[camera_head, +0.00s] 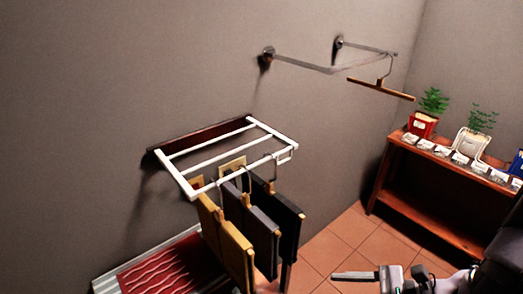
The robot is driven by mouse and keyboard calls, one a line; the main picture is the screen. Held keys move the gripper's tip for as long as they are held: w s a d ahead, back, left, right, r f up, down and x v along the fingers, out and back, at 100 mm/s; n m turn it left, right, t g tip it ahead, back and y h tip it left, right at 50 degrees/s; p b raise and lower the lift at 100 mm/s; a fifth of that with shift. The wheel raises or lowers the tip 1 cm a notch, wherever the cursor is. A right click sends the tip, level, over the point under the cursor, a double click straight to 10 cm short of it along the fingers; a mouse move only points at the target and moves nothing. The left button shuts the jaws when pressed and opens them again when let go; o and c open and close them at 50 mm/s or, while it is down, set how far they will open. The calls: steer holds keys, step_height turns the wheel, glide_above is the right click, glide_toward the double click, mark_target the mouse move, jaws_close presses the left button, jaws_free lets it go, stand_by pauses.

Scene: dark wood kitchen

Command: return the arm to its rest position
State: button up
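My gripper (357,275) shows at the bottom edge, right of centre, over the tiled floor. One pale grey finger-like part points left; the rest is cut off by the frame edge, so I cannot tell whether it is open or shut. I see nothing held at the visible part. A dark part of my arm (502,255) shows at the lower right edge. The arm is apart from the hanging clothes and the wooden bench in this view.
A white wall rack (222,137) carries several folded garments (262,228) on hangers. A metal wall rail (310,65) holds an empty wooden hanger (382,89). A wooden bench (425,217) with potted plants stands at right. A red ridged board (165,272) lies lower left.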

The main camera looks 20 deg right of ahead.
steer(key=a+r+n+g+h+b, duration=0.1)
steer(key=a+r+n+h, duration=0.3)
steer(key=a+n, duration=0.5)
steer(key=a+r+n+g+h+b, duration=0.1)
steer(key=a+r+n+h+b, duration=0.2)
steer(key=a+r+n+h, duration=0.2)
steer(key=a+r+n, duration=0.2)
steer(key=a+n, duration=0.2)
steer(key=shift+w+a+r, duration=0.15)
steer(key=shift+a, duration=0.05)
stand_by(1.2)
